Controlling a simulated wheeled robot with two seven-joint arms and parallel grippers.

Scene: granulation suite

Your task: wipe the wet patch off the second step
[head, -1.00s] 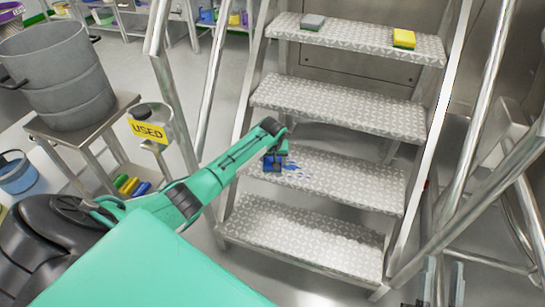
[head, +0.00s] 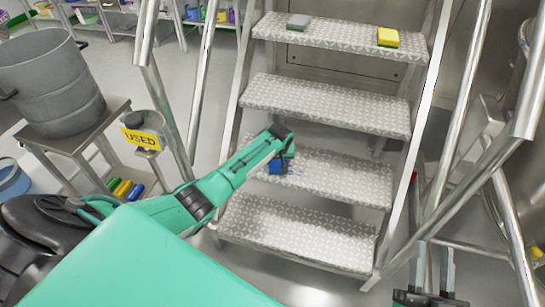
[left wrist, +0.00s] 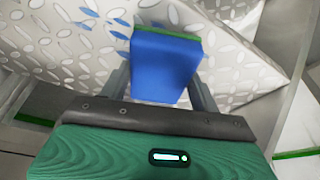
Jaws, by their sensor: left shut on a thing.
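The second step (head: 340,178) from the bottom is a patterned metal tread. Blue marks of the wet patch (left wrist: 88,13) show on the tread in the left wrist view, beside the sponge; in the head view my gripper largely hides this area. My left gripper (head: 280,163) is shut on a blue sponge (left wrist: 165,65) with a green layer along its far edge. The sponge is low over the left part of the second step; whether it touches cannot be told. My right gripper (head: 433,255) is open and empty at the lower right, in front of the stair.
Metal handrails (head: 460,120) flank the stair. A container with a USED sign (head: 143,138) and a stand with a grey drum (head: 52,85) are at left.

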